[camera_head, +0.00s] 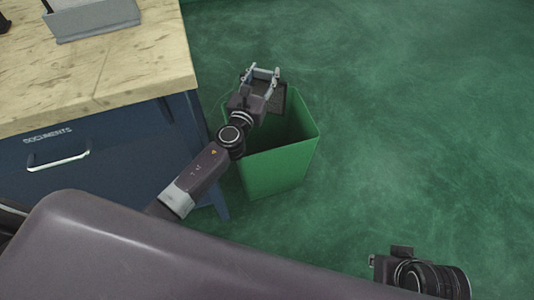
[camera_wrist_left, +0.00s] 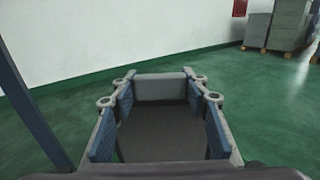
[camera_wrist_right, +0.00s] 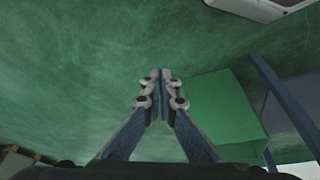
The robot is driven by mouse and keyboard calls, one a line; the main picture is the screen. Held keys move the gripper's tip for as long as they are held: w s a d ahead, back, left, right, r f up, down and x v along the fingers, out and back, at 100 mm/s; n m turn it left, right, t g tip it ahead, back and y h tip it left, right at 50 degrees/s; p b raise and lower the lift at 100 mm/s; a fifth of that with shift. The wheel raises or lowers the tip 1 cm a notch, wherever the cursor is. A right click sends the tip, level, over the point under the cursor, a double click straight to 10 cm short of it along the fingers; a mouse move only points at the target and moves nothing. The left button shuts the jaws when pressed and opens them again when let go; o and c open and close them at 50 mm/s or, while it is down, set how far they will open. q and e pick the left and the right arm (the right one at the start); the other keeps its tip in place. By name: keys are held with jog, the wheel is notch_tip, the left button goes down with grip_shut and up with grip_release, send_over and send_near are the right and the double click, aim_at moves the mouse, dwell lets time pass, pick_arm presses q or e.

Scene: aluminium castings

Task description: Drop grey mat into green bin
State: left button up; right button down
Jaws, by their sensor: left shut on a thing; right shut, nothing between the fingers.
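The green bin (camera_head: 277,172) stands open-topped on the floor beside the blue desk in the head view. Its outer side also shows in the right wrist view (camera_wrist_right: 222,105). My left gripper (camera_head: 262,76) is over the bin's far rim, shut on the dark grey mat (camera_head: 277,98). In the left wrist view the mat (camera_wrist_left: 160,135) fills the space between the fingers. I cannot tell whether it touches the bin. My right gripper (camera_wrist_right: 160,76) is shut and empty, away from the bin; in the head view only its wrist shows at the bottom right.
The blue desk (camera_head: 100,155) with a wooden top and a documents drawer stands close to the bin's left. A grey holder (camera_head: 92,20) sits on it. Green floor to the right is clear. Grey stacks on pallets (camera_wrist_left: 275,25) stand far off.

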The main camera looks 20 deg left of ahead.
aim_at(263, 90)
pick_arm(q)
jog(key=shift+f, duration=0.4)
jog(key=shift+f+b, duration=0.75)
jog(key=shift+b, duration=0.25)
jog(key=shift+f+b, duration=0.55)
pick_arm(e)
jog(key=w+a+r+t+y, duration=0.1)
jog(key=w+a+r+t, duration=0.15)
jog(key=w, duration=0.25)
jog(key=w+a+r+t, duration=0.1)
jog(key=w+t, duration=0.2)
jog(key=w, duration=0.3)
pick_arm(q)
jog(key=shift+f+b, duration=1.1)
jog(key=shift+f, duration=0.1)
pick_arm(e)
jog(key=w+a+r+t+y, duration=0.2)
jog(key=w+r+t, duration=0.4)
jog(key=r, duration=0.5)
jog(key=shift+w+a+n, duration=0.3)
jog(key=shift+w+a, duration=0.35)
jog(key=shift+w, duration=0.05)
